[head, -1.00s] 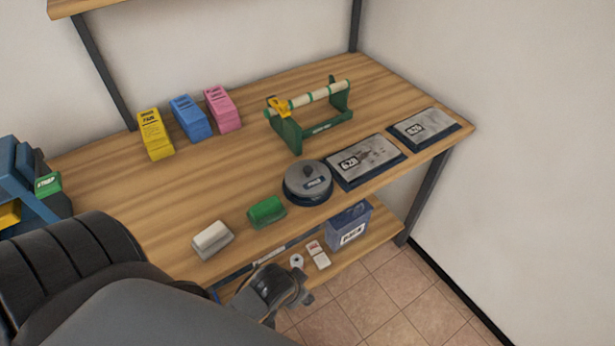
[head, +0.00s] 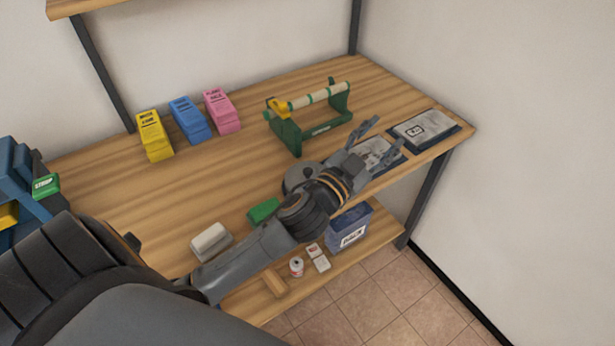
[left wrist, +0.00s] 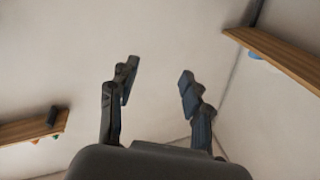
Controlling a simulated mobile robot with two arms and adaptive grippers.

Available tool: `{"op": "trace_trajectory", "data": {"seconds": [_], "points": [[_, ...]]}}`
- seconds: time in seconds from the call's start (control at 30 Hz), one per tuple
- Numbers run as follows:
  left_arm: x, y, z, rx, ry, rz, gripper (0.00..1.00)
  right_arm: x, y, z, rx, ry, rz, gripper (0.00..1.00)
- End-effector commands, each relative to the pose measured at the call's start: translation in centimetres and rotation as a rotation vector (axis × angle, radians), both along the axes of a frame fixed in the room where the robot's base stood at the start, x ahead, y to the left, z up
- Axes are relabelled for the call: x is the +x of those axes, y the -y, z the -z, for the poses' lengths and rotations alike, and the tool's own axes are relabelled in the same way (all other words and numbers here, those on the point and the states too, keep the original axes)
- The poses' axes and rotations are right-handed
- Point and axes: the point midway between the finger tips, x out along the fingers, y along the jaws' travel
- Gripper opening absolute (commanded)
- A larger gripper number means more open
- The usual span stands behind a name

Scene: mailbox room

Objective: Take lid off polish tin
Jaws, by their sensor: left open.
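The round grey polish tin (head: 294,179) stands near the front edge of the wooden bench in the head view. Its lid is on it in the earlier head frame; now my left arm covers most of it. My left gripper (head: 378,138) is open and empty, above the bench to the right of the tin, over the nearer grey plate. In the left wrist view my left gripper (left wrist: 155,90) shows its two fingers apart with nothing between them. My right gripper is not in view.
Two grey plates, the nearer (head: 376,152) partly hidden and the farther (head: 424,129), lie at the bench's right. A green stand (head: 290,135) holds a pale roller behind the gripper. Green (head: 263,210) and white (head: 211,240) blocks lie left. The bench's left middle is clear.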

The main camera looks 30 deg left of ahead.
Motion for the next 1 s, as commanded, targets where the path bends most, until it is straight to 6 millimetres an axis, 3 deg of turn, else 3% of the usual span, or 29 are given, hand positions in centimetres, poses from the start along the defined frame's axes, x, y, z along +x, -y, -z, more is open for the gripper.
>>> {"op": "trace_trajectory", "data": {"seconds": [0.03, 0.1, 0.2, 0.33, 0.47, 0.57, 0.67, 0.7, 0.8, 0.9, 1.0], "points": [[0.9, 1.8, -2.9, 0.052, 0.123, 0.088, 0.49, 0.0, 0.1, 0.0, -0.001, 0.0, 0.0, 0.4], [1.1, 4.7, -5.9, 0.127, 0.267, 0.229, 0.49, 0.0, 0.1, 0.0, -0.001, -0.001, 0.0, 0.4], [0.5, 8.8, -8.1, 0.263, 0.416, 0.453, 0.49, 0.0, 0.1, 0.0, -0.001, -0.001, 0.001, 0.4], [-0.8, 12.6, -7.5, 0.488, 0.497, 0.756, 0.49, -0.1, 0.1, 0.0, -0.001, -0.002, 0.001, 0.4], [-1.4, 13.2, -3.8, 0.752, 0.426, 1.041, 0.49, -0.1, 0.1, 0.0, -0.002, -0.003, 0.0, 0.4], [-1.1, 10.6, -0.2, 0.963, 0.262, 1.218, 0.49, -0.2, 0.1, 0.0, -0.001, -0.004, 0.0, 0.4], [-0.2, 5.4, 2.7, 1.157, 0.01, 1.334, 0.49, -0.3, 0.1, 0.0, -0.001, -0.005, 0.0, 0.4], [0.0, 2.8, 3.5, 1.224, -0.109, 1.36, 0.49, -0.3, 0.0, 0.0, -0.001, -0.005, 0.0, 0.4], [0.4, -3.9, 4.2, 1.344, -0.415, 1.378, 0.49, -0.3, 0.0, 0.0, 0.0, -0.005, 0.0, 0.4], [0.1, -9.8, 3.7, 1.402, -0.689, 1.35, 0.49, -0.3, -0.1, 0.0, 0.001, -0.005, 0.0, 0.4], [-0.5, -13.9, 2.7, 1.419, -0.885, 1.311, 0.49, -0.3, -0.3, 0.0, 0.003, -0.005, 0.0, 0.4]]}}
